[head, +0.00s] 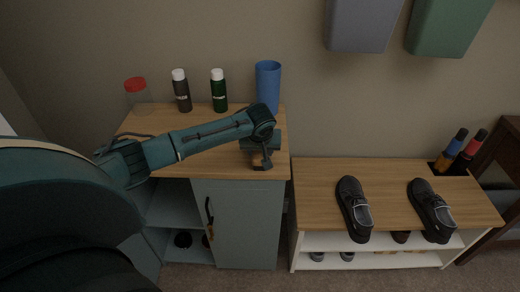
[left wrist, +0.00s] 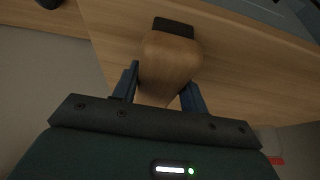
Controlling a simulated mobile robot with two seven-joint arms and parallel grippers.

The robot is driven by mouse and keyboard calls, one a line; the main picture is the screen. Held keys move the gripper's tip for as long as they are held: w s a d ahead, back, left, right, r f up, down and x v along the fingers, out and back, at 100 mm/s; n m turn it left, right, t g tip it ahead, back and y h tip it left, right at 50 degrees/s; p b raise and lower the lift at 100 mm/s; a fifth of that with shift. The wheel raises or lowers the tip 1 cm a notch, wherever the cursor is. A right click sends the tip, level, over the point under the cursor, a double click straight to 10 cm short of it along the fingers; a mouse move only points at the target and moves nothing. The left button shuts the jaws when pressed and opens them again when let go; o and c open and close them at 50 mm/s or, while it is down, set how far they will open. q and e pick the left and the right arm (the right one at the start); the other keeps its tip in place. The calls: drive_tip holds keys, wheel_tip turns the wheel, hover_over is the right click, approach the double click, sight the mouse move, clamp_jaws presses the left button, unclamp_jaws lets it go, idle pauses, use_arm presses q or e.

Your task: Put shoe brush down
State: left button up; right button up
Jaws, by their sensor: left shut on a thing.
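The shoe brush (left wrist: 170,60) shows in the left wrist view as a rounded wooden body with a dark block at its far end. It sits between the two blue fingers of my left gripper (left wrist: 160,92), which is shut on it. In the head view my left gripper (head: 264,160) is over the front right part of the cabinet's wooden top (head: 215,160). The brush is mostly hidden by the gripper there. I cannot tell whether it touches the top. My right gripper is in neither view.
A blue cup (head: 268,84), a green bottle (head: 218,92), a dark bottle (head: 181,92) and a red-capped jar (head: 136,88) stand at the cabinet's back. A lower bench (head: 395,190) at right holds black shoes (head: 354,207) and a dark holder with bottles (head: 450,160).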

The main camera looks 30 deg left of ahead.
use_arm(q)
drive_tip(key=o, duration=1.1)
drive_tip(key=v, duration=1.2)
drive_tip(key=s+d+f+m+t+h, duration=0.1)
drive_tip(key=s+d+f+m+h, duration=0.2)
drive_tip(key=s+d+f, duration=0.35)
drive_tip(key=s+d+f+m+t+h, duration=0.2)
drive_tip(key=s+d+f+m+h, duration=0.15)
drive_tip(key=d+f, duration=0.55)
drive_tip(key=s+d+m+t, duration=0.1)
drive_tip(key=s, duration=0.3)
drive_tip(key=s+m+t, duration=0.1)
drive_tip(key=s, duration=0.3)
drive_tip(key=s+d+m+t, duration=0.1)
drive_tip(key=s, duration=0.2)
drive_tip(key=shift+s+d+f+t+p, duration=0.3)
drive_tip(key=shift+s+f+p, duration=0.1)
